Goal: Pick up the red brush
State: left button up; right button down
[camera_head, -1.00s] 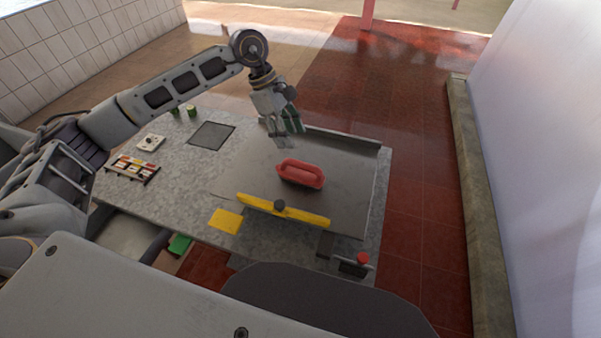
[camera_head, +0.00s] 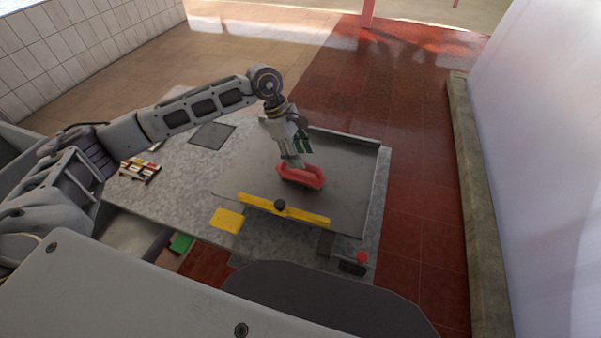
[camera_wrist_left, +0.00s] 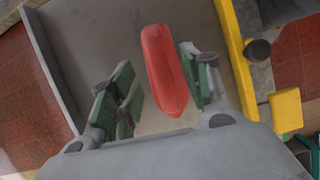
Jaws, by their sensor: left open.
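The red brush (camera_head: 302,179) lies on the grey metal tray (camera_head: 345,199) on the worktop, behind the yellow bar. My left gripper (camera_head: 296,160) is directly over the brush and hides part of its far side. In the left wrist view the brush (camera_wrist_left: 165,70) stands lengthwise between the two green-padded fingers (camera_wrist_left: 160,92), which are open. It is closer to the right finger than to the left one. I cannot tell whether a finger touches it. My right gripper is not in view.
A yellow bar with a dark knob (camera_head: 283,208) runs along the tray's near side. A yellow pad (camera_head: 227,219) lies left of it. A block rack (camera_head: 139,169) sits at the left.

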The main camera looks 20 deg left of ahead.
aim_at(299, 172)
pick_arm(q)
jog(key=shift+f, duration=0.1)
jog(key=shift+p+x, duration=0.5)
jog(key=shift+x, duration=0.45)
jog(key=shift+p+x, duration=0.3)
jog(key=shift+x, duration=1.25)
jog(key=shift+w+a+f, duration=0.1)
jog(key=shift+a, duration=0.15)
grip_shut()
